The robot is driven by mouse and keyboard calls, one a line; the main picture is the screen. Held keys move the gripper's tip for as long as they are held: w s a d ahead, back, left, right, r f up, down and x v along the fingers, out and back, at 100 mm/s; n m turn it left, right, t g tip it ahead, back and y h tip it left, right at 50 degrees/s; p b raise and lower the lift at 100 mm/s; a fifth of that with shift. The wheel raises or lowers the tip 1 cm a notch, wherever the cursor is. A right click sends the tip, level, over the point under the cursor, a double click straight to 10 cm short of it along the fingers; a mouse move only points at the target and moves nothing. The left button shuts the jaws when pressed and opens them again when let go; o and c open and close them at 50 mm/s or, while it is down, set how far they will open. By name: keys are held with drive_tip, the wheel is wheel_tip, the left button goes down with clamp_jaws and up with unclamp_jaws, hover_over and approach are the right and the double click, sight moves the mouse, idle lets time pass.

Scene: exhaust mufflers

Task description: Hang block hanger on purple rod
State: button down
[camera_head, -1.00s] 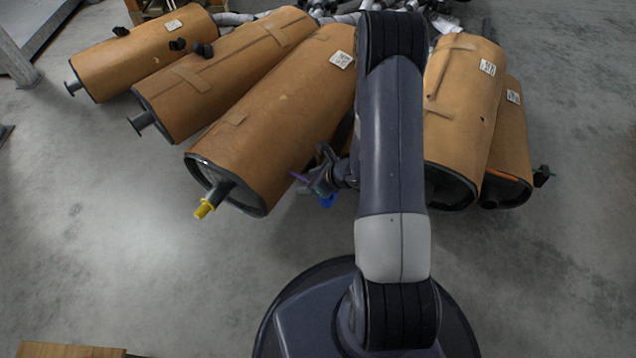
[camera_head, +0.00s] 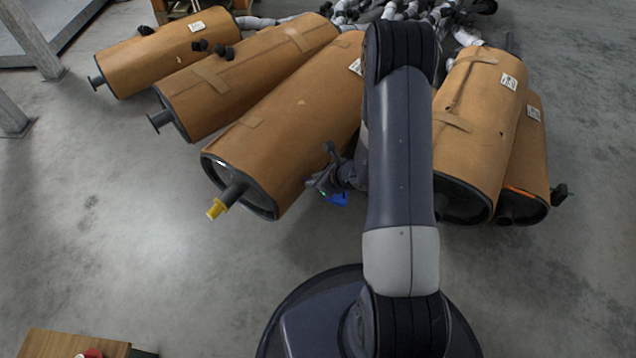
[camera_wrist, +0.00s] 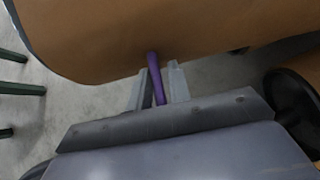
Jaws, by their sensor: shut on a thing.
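My gripper (camera_head: 322,184) is low beside the right side of the middle muffler. In the wrist view its fingers (camera_wrist: 160,78) are shut around a thin purple bar (camera_wrist: 155,80), which points forward to the brown muffler side. I cannot tell whether this bar is the purple rod or part of the hanger. A small blue piece (camera_head: 338,199) shows just below my gripper in the head view; its link to the purple bar is hidden. No separate block hanger can be made out.
The middle muffler (camera_head: 290,115) with a yellow-tipped pipe (camera_head: 217,208) lies close to my gripper. More mufflers lie left (camera_head: 245,80) and right (camera_head: 480,130). A wooden table top (camera_head: 70,345) is at the lower left. Front floor is clear.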

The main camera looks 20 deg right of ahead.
drive_tip(key=shift+s+a+f, duration=0.3)
drive_tip(key=c, duration=1.3)
unclamp_jaws()
drive_tip(key=shift+s+d+f, duration=0.1)
drive_tip(key=shift+s, duration=0.1)
drive_tip(key=shift+o, duration=0.2)
drive_tip(key=p+v, duration=0.1)
drive_tip(key=v, duration=0.2)
drive_tip(key=p+v, duration=0.1)
drive_tip(key=v, duration=0.3)
drive_tip(key=p+v, duration=0.1)
drive_tip(key=v, duration=0.3)
drive_tip(key=shift+w+d+r+p, duration=0.1)
drive_tip(key=shift+w+r+p, duration=0.15)
drive_tip(key=shift+w+p, duration=0.1)
drive_tip(key=shift+f, duration=0.15)
drive_tip(key=b+x, duration=0.4)
drive_tip(key=x, duration=0.7)
drive_tip(key=shift+s, duration=0.15)
drive_tip(key=shift+s+d+p, duration=0.1)
drive_tip(key=shift+d+p, duration=0.05)
drive_tip(key=shift+p, duration=0.4)
drive_tip(key=shift+s+d, duration=0.3)
drive_tip(key=shift+s, duration=0.05)
